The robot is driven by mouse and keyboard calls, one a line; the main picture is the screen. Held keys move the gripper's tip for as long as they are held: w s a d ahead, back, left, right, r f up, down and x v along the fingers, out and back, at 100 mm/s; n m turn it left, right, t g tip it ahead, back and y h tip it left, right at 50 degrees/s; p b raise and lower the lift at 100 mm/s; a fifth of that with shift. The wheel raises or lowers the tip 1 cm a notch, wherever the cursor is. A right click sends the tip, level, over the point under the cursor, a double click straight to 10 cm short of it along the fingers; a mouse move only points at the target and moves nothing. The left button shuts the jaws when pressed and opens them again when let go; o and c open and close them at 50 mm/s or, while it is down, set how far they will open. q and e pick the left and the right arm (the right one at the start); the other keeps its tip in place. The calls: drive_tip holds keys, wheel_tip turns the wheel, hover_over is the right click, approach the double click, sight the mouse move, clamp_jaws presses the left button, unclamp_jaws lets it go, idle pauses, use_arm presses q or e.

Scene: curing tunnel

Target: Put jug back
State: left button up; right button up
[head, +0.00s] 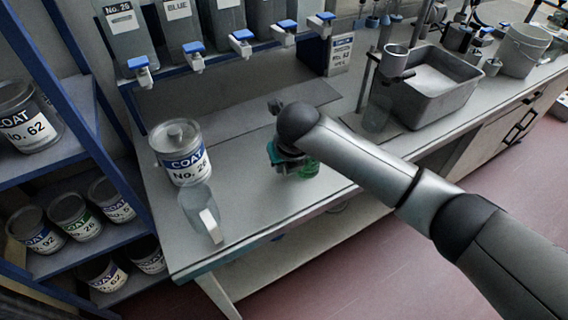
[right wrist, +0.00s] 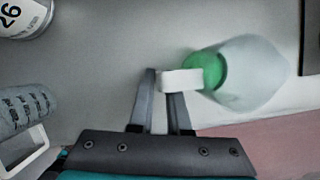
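A clear jug with green liquid (right wrist: 212,70) and a white handle (right wrist: 182,80) is at my right gripper. My right gripper (right wrist: 163,88) has its fingers close together around the handle, shut on it. In the head view the right gripper (head: 285,152) is mostly hidden by its own arm, and the green of the jug (head: 310,168) shows just beside it, over the bench near the front edge. I cannot tell whether the jug touches the bench. A second clear jug (head: 196,203), empty, with a white handle, stands at the left; it also shows in the right wrist view (right wrist: 22,108). My left gripper is out of view.
A can marked COAT No. 26 (head: 182,155) stands behind the empty jug. Containers with blue-topped taps (head: 240,42) line the back. A grey basin (head: 432,88) and a white bucket (head: 522,50) stand to the right. A blue shelf of cans (head: 62,165) is left of the bench.

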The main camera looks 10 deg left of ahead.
drive_tip(key=o, duration=0.4)
drive_tip(key=shift+s+r, duration=0.15)
drive_tip(key=shift+r, duration=0.5)
drive_tip(key=p+v, duration=0.2)
drive_tip(key=v, duration=0.9)
drive_tip(key=shift+p, duration=0.35)
